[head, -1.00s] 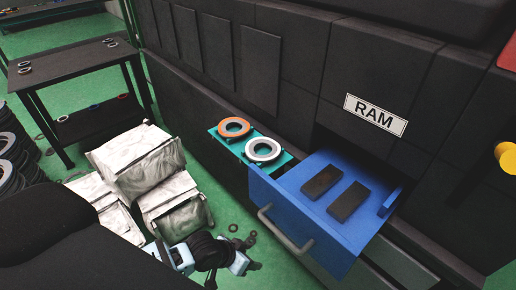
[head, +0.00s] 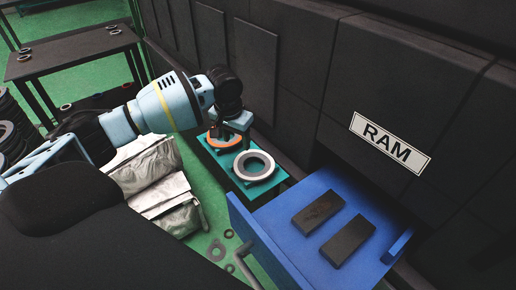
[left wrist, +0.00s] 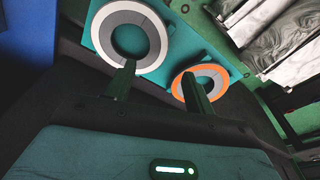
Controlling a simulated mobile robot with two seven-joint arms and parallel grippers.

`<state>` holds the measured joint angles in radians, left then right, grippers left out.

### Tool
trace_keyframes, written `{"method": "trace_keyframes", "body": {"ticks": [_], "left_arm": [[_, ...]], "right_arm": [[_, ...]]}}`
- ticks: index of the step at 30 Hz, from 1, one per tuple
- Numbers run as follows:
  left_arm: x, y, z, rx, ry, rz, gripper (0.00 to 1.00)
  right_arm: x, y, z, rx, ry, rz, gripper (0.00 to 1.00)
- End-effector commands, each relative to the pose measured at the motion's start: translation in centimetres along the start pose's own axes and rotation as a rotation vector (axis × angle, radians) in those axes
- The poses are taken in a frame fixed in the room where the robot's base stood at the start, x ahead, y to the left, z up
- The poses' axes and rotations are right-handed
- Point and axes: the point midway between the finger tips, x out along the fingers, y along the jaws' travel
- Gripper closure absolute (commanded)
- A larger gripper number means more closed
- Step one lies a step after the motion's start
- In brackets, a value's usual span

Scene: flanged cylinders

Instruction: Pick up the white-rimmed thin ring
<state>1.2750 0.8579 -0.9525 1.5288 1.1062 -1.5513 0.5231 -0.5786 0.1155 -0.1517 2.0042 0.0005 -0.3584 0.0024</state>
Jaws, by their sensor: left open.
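The white-rimmed ring (head: 255,178) lies flat on a teal plate (head: 283,183) beside the machine, with grey inside its white rim. It also shows in the left wrist view (left wrist: 101,38). An orange-rimmed ring (head: 216,143) lies on the same plate, further back, partly hidden by my gripper; it is also in the left wrist view (left wrist: 217,78). My left gripper (head: 230,138) is over the orange ring's end of the plate. In the left wrist view its two fingers (left wrist: 158,72) are apart with nothing held, one overlapping the white-rimmed ring's edge, the other the orange ring. My right gripper is not visible.
An open blue drawer (head: 285,238) with two dark blocks stands right of the plate. The dark machine wall (head: 290,80) rises behind. Pale wrapped boxes (head: 170,200) sit on the green floor at left. A dark table (head: 75,55) stands further back.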

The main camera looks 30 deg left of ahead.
Motion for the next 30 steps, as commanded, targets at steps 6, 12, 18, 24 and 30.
{"method": "trace_keyframes", "body": {"ticks": [6, 12, 18, 24, 30], "left_arm": [[0.1, 0.0, 0.0, -0.003, -0.005, -0.001, 0.46], [2.0, 0.0, 0.0, -0.003, -0.006, -0.001, 0.46], [2.6, 0.1, -0.1, -0.002, -0.003, 0.0, 0.46], [4.8, 0.3, -0.2, -0.002, -0.005, 0.0, 0.46], [7.3, 0.4, -0.3, -0.002, -0.004, 0.0, 0.46]], "right_arm": [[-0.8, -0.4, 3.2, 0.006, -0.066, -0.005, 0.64], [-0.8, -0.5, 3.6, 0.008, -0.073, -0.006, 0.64], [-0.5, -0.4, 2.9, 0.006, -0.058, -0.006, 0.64], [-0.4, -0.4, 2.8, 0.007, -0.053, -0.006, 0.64], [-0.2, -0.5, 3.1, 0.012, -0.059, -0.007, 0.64]]}}
